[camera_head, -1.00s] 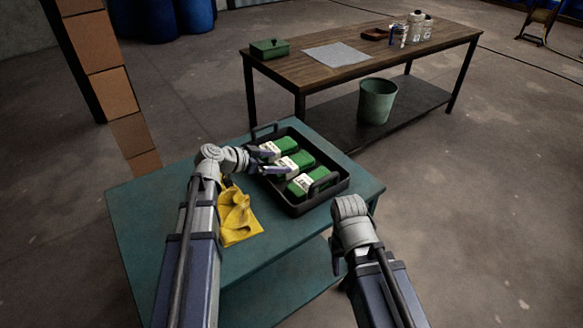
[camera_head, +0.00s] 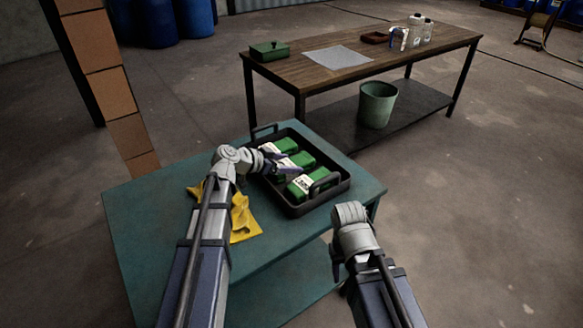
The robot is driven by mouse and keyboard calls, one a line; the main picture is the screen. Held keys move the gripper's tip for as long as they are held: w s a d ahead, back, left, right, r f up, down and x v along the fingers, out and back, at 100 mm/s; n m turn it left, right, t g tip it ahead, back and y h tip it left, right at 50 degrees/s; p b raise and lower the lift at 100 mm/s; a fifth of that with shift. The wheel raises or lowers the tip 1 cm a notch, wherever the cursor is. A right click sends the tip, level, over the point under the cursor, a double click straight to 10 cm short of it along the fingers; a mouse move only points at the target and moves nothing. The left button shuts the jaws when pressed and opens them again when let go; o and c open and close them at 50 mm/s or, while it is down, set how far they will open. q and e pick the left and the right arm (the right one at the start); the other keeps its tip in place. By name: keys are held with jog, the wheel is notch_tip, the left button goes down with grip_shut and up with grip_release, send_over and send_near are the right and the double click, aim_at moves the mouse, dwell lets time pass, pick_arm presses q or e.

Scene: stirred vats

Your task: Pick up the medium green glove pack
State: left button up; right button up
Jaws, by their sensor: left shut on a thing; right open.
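A black tray (camera_head: 341,193) with raised handles stands on the teal table and holds three green packs with white labels. The far pack (camera_head: 285,146), the middle pack (camera_head: 303,158) and the near pack (camera_head: 302,187) lie in a row; the size print is too small to read. My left gripper (camera_head: 284,162) reaches into the tray from the left and is shut on the middle pack, its fingers covering part of the label. Whether that pack is clear of the tray floor I cannot tell. My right gripper (camera_head: 338,262) is open and empty, in front of the table's right edge.
A crumpled yellow cloth or glove (camera_head: 243,222) lies on the teal table (camera_head: 150,215) left of the tray, partly behind my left arm. Behind stands a wooden table (camera_head: 395,58) with a green box (camera_head: 269,49) and bottles; a bucket (camera_head: 377,104) sits on its shelf.

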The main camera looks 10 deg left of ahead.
aim_at(288, 164)
pick_arm(q)
jog(key=c, duration=0.5)
jog(key=shift+r, duration=0.1)
notch_tip(288, 164, up, 10)
jog(key=p, duration=1)
